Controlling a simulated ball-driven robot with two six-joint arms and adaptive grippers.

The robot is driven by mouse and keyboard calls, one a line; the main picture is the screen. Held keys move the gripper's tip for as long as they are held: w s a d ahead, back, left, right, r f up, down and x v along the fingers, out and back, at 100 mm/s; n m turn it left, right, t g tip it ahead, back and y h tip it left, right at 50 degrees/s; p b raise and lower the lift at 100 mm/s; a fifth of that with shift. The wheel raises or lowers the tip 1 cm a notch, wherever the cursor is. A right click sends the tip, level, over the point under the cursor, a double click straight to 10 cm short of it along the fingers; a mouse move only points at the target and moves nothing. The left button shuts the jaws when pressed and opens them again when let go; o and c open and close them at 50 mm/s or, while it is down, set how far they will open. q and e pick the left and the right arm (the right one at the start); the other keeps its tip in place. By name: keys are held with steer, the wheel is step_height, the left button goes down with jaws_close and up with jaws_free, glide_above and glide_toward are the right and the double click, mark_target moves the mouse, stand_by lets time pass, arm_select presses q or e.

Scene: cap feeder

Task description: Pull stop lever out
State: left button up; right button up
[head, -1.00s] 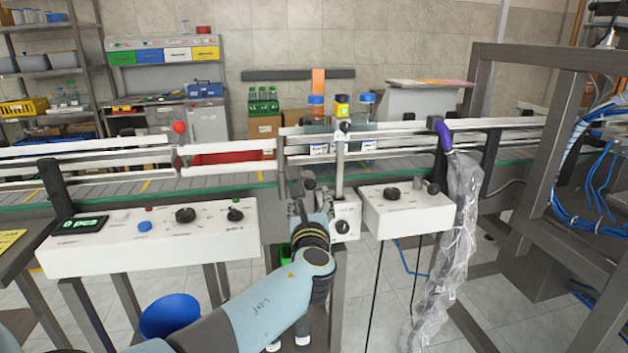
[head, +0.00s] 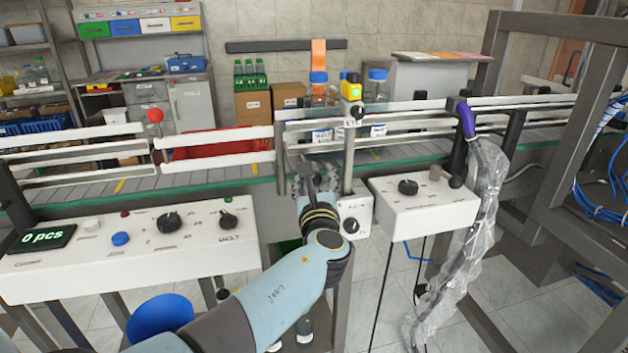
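A lever with a red ball knob (head: 155,116) stands upright at the near guide rail of the conveyor, left of centre; it may be the stop lever, but I cannot be sure. My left gripper (head: 309,172) is at the conveyor's front edge, well to the right of the red knob and just left of a grey upright post (head: 348,165). Its dark fingers are small and point away from me. I cannot tell whether they are open or shut, or whether they touch anything. My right gripper is not in view.
A white control box (head: 130,250) with a display reading 0 pcs is at the front left. A smaller control box (head: 425,205) is to the right. Blue-capped bottles (head: 377,90) stand on the conveyor behind the post.

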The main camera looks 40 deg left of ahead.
arm_select(q)
jaws_close()
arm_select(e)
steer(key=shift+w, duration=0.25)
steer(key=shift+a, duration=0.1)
